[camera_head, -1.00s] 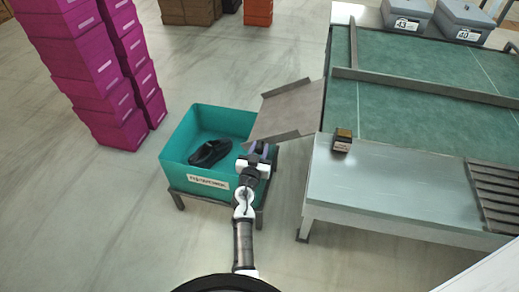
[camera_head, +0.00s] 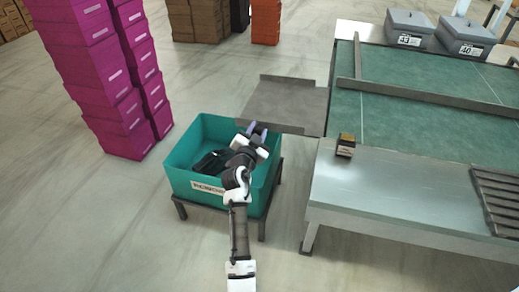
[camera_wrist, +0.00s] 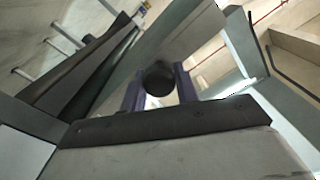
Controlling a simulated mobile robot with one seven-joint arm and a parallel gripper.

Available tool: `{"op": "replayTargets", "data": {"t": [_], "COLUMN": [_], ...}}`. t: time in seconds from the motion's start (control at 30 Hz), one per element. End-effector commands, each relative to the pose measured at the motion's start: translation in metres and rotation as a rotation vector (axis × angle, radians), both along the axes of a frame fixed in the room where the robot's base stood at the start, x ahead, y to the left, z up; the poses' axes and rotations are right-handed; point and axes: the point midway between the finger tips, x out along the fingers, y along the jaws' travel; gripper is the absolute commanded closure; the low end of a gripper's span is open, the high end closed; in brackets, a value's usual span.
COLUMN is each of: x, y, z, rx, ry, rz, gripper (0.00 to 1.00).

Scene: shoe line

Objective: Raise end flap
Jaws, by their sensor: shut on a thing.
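The end flap (camera_head: 285,103) is a grey-brown plate with raised side lips, at the left end of the green-topped table (camera_head: 430,95). In the head view it sticks out roughly level with the table top, above and behind the teal bin. My gripper (camera_head: 258,129) is at the flap's near lip, close to its outer corner, and is shut on it. In the wrist view my gripper's purple fingers (camera_wrist: 158,84) stand either side of a dark round knob-like part. The exact contact is hard to make out there.
The teal bin (camera_head: 193,185) stands on a low stand under my arm, with a black shoe (camera_head: 208,163) inside. Purple box stacks (camera_head: 95,75) rise at left. Grey lidded bins (camera_head: 409,27) stand at the back right.

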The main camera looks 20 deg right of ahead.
Motion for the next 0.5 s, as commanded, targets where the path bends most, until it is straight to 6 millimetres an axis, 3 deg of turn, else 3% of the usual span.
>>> {"op": "replayTargets", "data": {"t": [0.5], "x": [-0.017], "y": [-0.025], "z": [0.101], "rx": [0.409], "ry": [-0.285], "rz": [0.002], "gripper": [1.0]}}
